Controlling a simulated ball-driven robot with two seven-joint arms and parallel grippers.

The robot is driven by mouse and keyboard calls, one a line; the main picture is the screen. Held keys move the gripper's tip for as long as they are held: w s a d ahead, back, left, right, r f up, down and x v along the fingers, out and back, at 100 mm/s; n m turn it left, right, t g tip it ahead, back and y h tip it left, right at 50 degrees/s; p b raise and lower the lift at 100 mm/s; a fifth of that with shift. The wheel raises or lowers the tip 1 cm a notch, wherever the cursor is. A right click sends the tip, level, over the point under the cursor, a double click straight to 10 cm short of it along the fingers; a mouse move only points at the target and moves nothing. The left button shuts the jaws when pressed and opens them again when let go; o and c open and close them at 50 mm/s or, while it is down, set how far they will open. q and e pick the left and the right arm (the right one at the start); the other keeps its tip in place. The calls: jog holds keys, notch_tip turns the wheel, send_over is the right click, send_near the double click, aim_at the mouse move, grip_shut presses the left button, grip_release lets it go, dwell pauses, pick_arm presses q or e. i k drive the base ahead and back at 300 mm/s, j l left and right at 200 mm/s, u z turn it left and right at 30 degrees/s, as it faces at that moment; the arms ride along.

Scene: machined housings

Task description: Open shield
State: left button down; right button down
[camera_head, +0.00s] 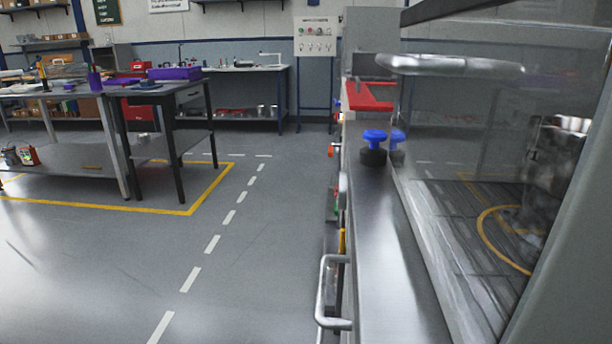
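The shield is a large clear panel (470,130) on the machine at the right, with a metal frame. A horizontal metal handle (445,65) is fixed across its upper part. The panel appears closed over the machine's interior, and reflections on it blur what lies behind. Neither of my grippers shows in the head view.
A metal ledge (385,240) runs in front of the panel, with a blue-topped knob (374,147) on it. A second handle (327,292) sticks out from the machine's front. Workbenches (165,97) stand at the left. The floor (250,280) between is clear.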

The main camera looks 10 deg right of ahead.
aim_at(423, 25)
jog(key=k+j, duration=1.2)
